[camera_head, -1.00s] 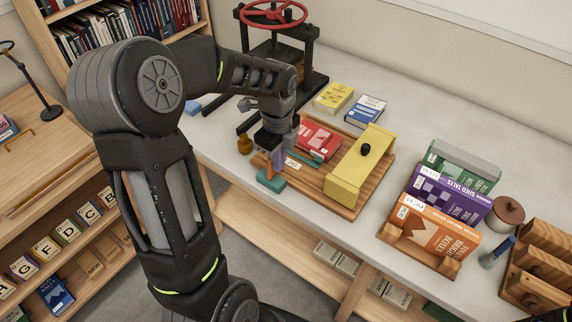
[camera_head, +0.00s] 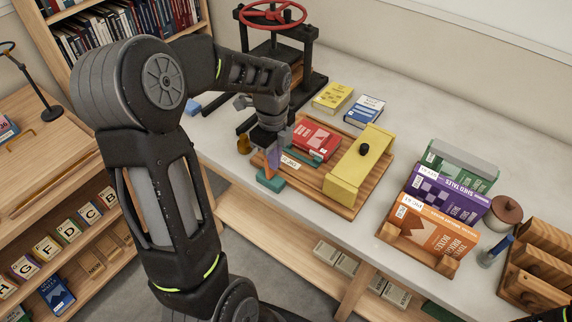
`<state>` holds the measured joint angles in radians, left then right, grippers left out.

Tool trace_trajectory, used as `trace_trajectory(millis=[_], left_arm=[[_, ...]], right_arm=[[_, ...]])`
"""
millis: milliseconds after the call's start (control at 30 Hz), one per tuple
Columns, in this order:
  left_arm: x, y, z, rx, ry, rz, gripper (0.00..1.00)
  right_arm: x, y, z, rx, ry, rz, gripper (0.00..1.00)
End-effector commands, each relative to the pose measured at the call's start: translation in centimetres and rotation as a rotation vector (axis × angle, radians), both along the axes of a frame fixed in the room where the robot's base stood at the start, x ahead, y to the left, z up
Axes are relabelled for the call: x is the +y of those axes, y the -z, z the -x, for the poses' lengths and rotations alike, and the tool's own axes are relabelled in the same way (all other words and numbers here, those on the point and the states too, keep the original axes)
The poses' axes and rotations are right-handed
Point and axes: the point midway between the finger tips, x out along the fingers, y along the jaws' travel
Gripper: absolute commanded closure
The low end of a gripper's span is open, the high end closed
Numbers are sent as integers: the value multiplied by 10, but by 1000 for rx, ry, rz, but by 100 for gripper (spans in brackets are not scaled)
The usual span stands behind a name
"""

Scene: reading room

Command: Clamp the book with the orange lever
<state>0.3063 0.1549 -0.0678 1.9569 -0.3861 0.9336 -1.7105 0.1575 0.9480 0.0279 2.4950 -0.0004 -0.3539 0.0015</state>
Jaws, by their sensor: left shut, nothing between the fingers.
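A red book (camera_head: 314,136) lies on a wooden board (camera_head: 341,204). A yellow block (camera_head: 350,178) with a black knob (camera_head: 364,149) stands at the book's right. A teal bar (camera_head: 303,158) lies along the book's near edge. A teal block (camera_head: 270,181) sits at the board's near left corner, with a purple upright piece (camera_head: 273,158) above it. A narrow orange part, seemingly the orange lever (camera_head: 281,148), shows beside the purple piece, mostly hidden by my gripper. My left gripper (camera_head: 268,143) is shut and empty, close to these parts; contact cannot be told.
A black press with a red wheel (camera_head: 272,13) stands behind my left arm. Yellow (camera_head: 333,97) and blue (camera_head: 365,110) books lie behind the board. A rack of upright books (camera_head: 436,232) and a lidded brown pot (camera_head: 503,213) stand at the right. The back right counter is clear.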

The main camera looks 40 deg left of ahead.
Motion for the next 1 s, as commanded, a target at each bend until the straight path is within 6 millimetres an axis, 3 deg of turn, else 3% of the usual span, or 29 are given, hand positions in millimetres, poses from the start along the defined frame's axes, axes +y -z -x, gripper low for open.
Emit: trace_trajectory(millis=[33,167,1000], left_arm=[[8,8,7,18,-9,-7,100],[9,7,6,15,-8,-8,100],[-8,2,2,4,-4,-6,100]], right_arm=[[0,1,0,0,0,0,0],[0,1,0,0,0,0,0],[0,0,0,0,0,0,0]])
